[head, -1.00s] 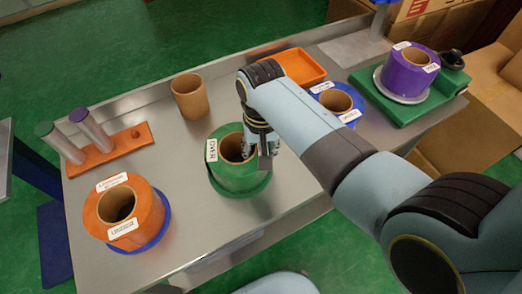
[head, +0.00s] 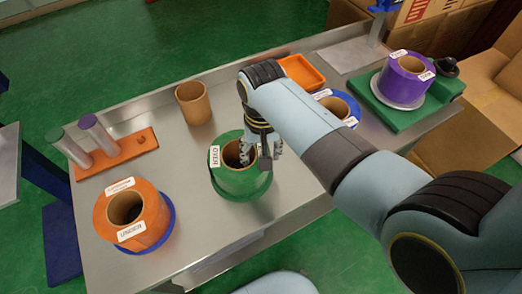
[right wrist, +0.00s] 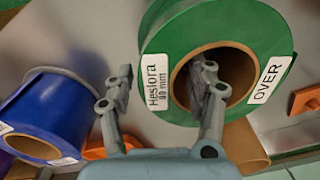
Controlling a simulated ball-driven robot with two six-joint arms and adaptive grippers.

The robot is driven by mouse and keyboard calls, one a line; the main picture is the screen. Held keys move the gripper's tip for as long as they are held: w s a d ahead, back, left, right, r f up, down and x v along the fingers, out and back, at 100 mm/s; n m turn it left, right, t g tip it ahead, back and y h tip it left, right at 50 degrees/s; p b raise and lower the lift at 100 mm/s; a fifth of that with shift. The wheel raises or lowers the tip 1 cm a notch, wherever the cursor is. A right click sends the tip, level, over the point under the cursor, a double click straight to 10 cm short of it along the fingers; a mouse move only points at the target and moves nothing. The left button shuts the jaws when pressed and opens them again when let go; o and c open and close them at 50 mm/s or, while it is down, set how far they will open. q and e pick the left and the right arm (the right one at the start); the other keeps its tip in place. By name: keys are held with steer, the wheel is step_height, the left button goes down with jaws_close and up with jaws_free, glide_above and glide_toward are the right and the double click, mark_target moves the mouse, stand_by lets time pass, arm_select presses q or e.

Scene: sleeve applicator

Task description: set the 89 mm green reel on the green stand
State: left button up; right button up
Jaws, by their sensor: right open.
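The green reel (head: 240,181) stands upright on the metal table in the head view, with an "OVER" label and a brown core. A green rim, apparently the green stand (head: 246,198), shows just under it, mostly hidden by the reel. My right gripper (head: 265,154) is open at the reel's right side. In the right wrist view the reel (right wrist: 196,30) carries a "Heslora 89 mm" label. There one finger of the right gripper (right wrist: 165,80) is inside the core and the other is outside the reel wall, apparently apart from it. My left gripper is out of view.
An orange reel (head: 142,218) on a blue disc stands at the front left. A brown tube (head: 194,103), an orange tray (head: 301,71) and a blue reel (head: 346,101) lie behind. A purple reel (head: 403,82) sits on the green machine base (head: 398,116). An orange peg board (head: 120,154) is left.

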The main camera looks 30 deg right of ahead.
step_height(320, 180, up, 7)
steer(key=p, duration=0.4)
steer(key=shift+p, duration=0.3)
steer(key=shift+r+b, duration=0.3)
steer(key=shift+r, duration=0.85)
steer(key=shift+d, duration=0.1)
